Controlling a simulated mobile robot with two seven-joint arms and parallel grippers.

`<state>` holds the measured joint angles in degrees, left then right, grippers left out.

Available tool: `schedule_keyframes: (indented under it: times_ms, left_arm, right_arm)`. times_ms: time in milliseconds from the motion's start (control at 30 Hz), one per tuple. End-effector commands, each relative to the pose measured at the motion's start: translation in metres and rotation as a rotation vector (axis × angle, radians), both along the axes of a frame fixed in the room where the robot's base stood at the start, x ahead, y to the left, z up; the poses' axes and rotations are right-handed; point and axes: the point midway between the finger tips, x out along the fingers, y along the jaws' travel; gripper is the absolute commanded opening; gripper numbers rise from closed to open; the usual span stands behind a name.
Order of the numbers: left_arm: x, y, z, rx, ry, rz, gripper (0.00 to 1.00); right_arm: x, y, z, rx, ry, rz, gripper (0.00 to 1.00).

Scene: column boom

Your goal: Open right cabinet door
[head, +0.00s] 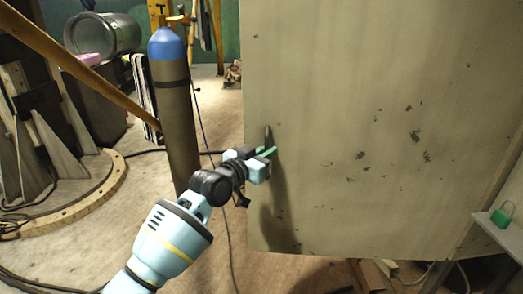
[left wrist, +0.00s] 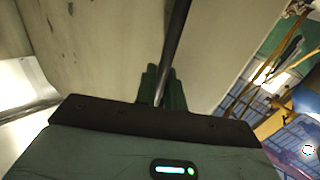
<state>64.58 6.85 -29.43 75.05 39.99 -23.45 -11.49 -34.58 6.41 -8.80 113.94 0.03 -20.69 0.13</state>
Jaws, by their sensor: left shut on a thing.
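The cabinet door (head: 350,100) is a large beige panel with chipped paint, filling the right half of the head view. Its dark upright bar handle (head: 267,134) sits near the panel's left edge. My left gripper (head: 266,152) is shut on this handle, its green fingers around the bar. In the left wrist view the dark handle (left wrist: 176,45) runs down between the green fingers (left wrist: 162,88), with the beige door (left wrist: 100,50) behind it. The lower end of the handle is hidden by the gripper. My right gripper is in neither view.
A brown gas cylinder with a blue top (head: 174,110) stands left of the door. A green padlock (head: 502,215) is at the right edge. A round wooden platform (head: 75,200) is at the left. Cables cross the floor (head: 110,250); some floor below the door is bare.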

Motion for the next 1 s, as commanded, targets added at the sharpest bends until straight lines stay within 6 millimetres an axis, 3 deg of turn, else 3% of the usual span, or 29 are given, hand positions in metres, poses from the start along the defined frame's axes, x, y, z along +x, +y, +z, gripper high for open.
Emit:
schedule_keyframes:
  times_ms: [567, 600, 700, 1000]
  left_arm:
    - [-0.0022, -0.005, 0.0022, -0.004, -0.004, -0.007, 0.0]
    - [-0.0022, -0.005, 0.0022, -0.004, -0.004, -0.007, 0.15]
    - [-0.0021, -0.0047, 0.0019, -0.003, -0.003, -0.006, 0.27]
    - [-0.0026, -0.003, 0.0008, -0.002, -0.001, -0.005, 0.27]
  right_arm:
    - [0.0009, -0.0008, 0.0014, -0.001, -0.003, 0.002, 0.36]
    - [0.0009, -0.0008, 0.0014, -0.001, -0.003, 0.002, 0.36]
    - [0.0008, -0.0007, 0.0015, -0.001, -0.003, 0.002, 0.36]
    - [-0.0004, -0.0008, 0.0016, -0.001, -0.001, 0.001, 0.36]
